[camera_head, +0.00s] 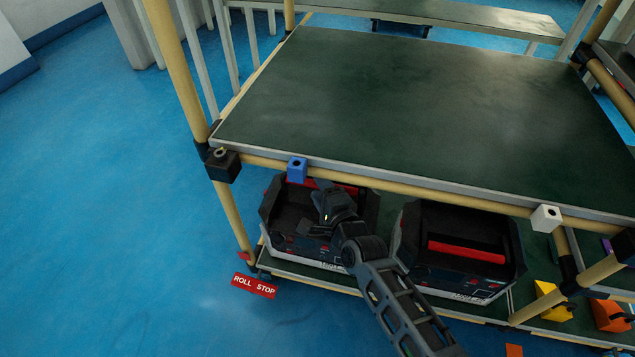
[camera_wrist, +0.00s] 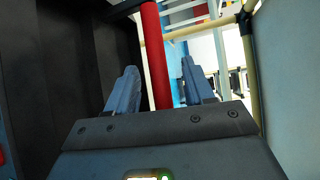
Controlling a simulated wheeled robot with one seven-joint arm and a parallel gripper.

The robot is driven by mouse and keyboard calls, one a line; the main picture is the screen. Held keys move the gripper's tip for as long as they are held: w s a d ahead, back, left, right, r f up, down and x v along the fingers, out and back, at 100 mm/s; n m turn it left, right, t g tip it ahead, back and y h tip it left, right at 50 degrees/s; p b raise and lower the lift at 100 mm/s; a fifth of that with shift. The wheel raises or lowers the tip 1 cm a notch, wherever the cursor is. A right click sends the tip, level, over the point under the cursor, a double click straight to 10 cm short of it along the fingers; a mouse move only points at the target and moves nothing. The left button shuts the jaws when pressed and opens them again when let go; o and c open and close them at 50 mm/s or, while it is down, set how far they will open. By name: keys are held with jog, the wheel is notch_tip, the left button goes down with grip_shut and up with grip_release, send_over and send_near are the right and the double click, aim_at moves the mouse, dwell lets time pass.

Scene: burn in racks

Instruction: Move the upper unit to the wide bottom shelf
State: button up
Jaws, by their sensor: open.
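Two dark units with red handles stand side by side on the wide bottom shelf (camera_head: 330,282). The left unit (camera_head: 280,243) is partly hidden by my arm and the shelf edge above. The right unit (camera_head: 460,277) shows its red handle (camera_head: 466,251). My gripper (camera_head: 328,195) is over the left unit, near its handle. In the wrist view my gripper (camera_wrist: 160,80) is open, with a red handle bar (camera_wrist: 156,50) showing between the two fingers. I cannot tell if the fingers touch it. The upper shelf (camera_head: 420,105) is bare.
A blue block (camera_head: 297,169) and a white block (camera_head: 546,218) sit on the upper shelf's front rail. Yellow (camera_head: 552,300) and orange (camera_head: 609,315) pieces lie at the lower right. The left floor is clear.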

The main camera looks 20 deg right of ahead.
jog(key=s+r+p, duration=0.1)
jog(key=s+p, duration=0.2)
jog(key=s, duration=0.7)
jog(key=shift+d+r, duration=0.15)
jog(key=shift+r, duration=0.25)
jog(key=shift+s, duration=0.1)
jog(key=s+d+r+n, duration=0.1)
jog(key=s+r+n, duration=0.15)
jog(key=s, duration=0.55)
jog(key=s+d+r+n, duration=0.1)
jog(key=s+n, duration=0.3)
jog(key=s, duration=0.3)
jog(key=s+d+r+n, duration=0.1)
jog(key=s+r+n, duration=0.15)
jog(key=s, duration=0.55)
jog(key=s+a+r+n+g, duration=0.1)
jog(key=s+r+n, duration=0.9)
jog(key=s+r, duration=0.4)
notch_tip(320, 180, up, 2)
jog(key=shift+r+h, duration=0.1)
jog(key=shift+h, duration=0.2)
jog(key=shift+p, duration=0.3)
